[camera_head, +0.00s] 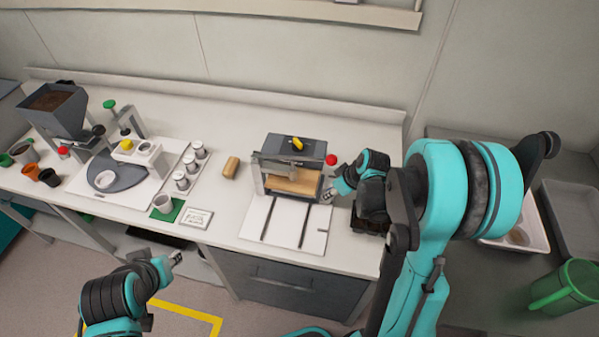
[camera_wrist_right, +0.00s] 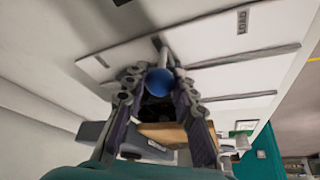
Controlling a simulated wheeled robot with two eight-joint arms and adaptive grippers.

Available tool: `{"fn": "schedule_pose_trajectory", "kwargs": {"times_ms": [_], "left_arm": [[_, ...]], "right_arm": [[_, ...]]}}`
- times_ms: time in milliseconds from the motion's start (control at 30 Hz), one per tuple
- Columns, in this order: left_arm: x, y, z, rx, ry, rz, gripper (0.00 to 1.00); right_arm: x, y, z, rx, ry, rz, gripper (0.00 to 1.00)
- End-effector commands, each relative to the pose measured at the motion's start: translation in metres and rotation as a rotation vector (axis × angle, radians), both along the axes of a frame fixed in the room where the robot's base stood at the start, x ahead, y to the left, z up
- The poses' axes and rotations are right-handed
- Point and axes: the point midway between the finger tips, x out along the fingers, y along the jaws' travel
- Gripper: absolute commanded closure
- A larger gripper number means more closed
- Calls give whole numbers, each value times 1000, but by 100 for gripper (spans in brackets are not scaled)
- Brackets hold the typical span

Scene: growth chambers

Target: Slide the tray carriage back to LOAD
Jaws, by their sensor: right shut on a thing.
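The tray carriage (camera_head: 292,184) shows as a tan block under the grey press frame (camera_head: 306,150), at the back of a white slotted plate (camera_head: 285,240). In the right wrist view the tan block (camera_wrist_right: 165,134) is partly hidden by my fingers. A blue knob (camera_wrist_right: 160,81) sits between the fingers of my right gripper (camera_wrist_right: 161,90), which is shut on it. In the head view my right gripper (camera_head: 328,196) is at the right side of the press. A LOAD label (camera_wrist_right: 242,22) is on the plate. My left gripper (camera_head: 176,258) hangs empty in front of the bench.
A red knob (camera_head: 331,159) is on the press's right side, close to my right arm.

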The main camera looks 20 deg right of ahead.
Motion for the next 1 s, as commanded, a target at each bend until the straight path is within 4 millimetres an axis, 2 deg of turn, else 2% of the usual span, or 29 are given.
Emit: {"fn": "schedule_pose_trajectory", "kwargs": {"times_ms": [1000], "left_arm": [[0, 0, -2, 0, 0, 0, 69]], "right_arm": [[-62, 38, 0, 0, 1, 1, 90]]}}
